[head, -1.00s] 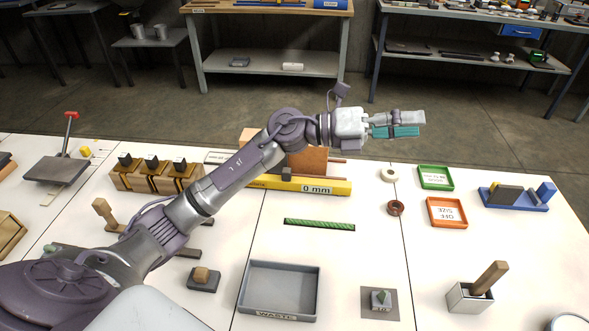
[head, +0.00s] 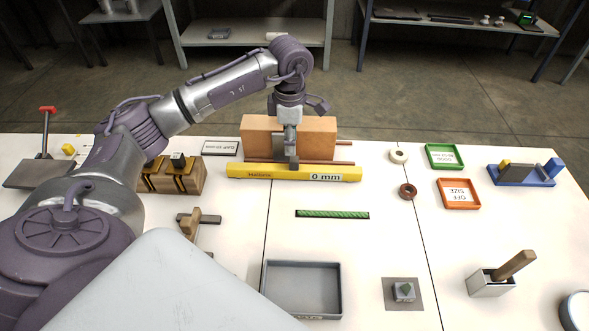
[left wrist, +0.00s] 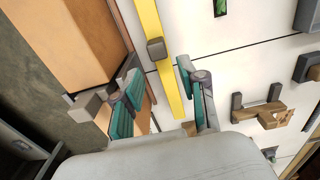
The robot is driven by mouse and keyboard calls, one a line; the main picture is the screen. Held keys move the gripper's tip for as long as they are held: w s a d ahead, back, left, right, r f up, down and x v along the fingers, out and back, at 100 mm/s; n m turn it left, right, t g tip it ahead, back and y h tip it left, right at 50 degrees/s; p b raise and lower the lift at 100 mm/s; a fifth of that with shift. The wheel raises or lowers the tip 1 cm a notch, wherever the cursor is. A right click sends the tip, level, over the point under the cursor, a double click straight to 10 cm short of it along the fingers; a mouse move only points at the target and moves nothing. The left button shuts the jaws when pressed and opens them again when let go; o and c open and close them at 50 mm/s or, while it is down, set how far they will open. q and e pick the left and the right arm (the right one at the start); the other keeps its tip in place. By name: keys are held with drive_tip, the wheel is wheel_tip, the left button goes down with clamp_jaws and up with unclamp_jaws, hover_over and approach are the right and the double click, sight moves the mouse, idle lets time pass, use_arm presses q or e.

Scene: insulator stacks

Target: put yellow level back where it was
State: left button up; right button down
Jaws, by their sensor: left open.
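The yellow level (head: 262,171), marked "0 mm", lies on the white table in front of an orange-brown block (head: 318,135). A small grey block (left wrist: 156,48) shows at the level in the left wrist view. My left gripper (head: 292,152) points down just above the level, near its middle. In the left wrist view, the teal fingers of my left gripper (left wrist: 158,85) are spread, with the yellow level (left wrist: 150,18) passing between them in the picture. They do not appear to grip it. My right gripper is not in view.
Reddish rods (head: 343,143) stick out right of the block. A green strip (head: 332,214) and a grey tray (head: 302,262) lie nearer. Green (head: 444,168) and orange (head: 476,205) trays stand right, past two rings. Open table lies between the green strip and the level.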

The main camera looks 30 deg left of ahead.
sight(294, 159)
use_arm(q)
wheel_tip(294, 159, down, 2)
drive_tip(key=shift+f, duration=0.15)
drive_tip(key=f, duration=0.3)
drive_tip(key=f+p, duration=0.1)
drive_tip(key=shift+w+d+f, duration=0.3)
drive_tip(key=shift+d+f, duration=0.05)
drive_tip(key=shift+f, duration=0.4)
clamp_jaws()
